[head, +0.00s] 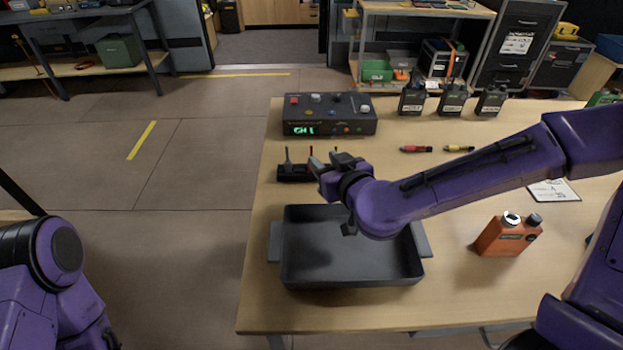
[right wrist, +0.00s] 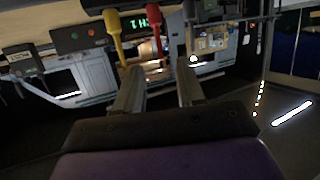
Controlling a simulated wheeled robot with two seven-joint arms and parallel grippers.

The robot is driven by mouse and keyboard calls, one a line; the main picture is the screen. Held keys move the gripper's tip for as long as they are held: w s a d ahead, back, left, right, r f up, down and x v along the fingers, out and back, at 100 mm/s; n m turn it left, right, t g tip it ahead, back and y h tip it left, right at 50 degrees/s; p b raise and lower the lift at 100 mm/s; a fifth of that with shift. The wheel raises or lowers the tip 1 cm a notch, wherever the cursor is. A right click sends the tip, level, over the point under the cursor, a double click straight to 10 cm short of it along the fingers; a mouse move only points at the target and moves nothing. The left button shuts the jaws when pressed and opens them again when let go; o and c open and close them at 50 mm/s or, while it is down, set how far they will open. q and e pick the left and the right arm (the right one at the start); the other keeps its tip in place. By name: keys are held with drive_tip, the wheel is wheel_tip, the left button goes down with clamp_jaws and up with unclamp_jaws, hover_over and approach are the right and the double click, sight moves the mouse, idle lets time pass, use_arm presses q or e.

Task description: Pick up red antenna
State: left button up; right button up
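The red antenna (head: 311,153) stands upright in a small black rack (head: 290,174), between a dark antenna (head: 287,156) and a yellow-tipped one (head: 336,154). My right gripper (head: 319,178) is at the right part of the rack, low beside the antennas. In the right wrist view its two fingers (right wrist: 160,80) are apart, and the red antenna (right wrist: 154,40) shows between and beyond them. The yellow antenna (right wrist: 114,32) is left of it. Contact with the red antenna cannot be made out. My left arm is at lower left; its gripper is out of view.
A dark grey tray (head: 300,268) lies below my right forearm. A control box (head: 330,115) with a green display stands behind the rack.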

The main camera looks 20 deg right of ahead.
sight(312, 150)
drive_tip(key=x, duration=0.5)
drive_tip(key=shift+w+f, duration=0.15)
drive_tip(key=shift+w, duration=0.2)
drive_tip(key=shift+c, duration=0.4)
clamp_jaws()
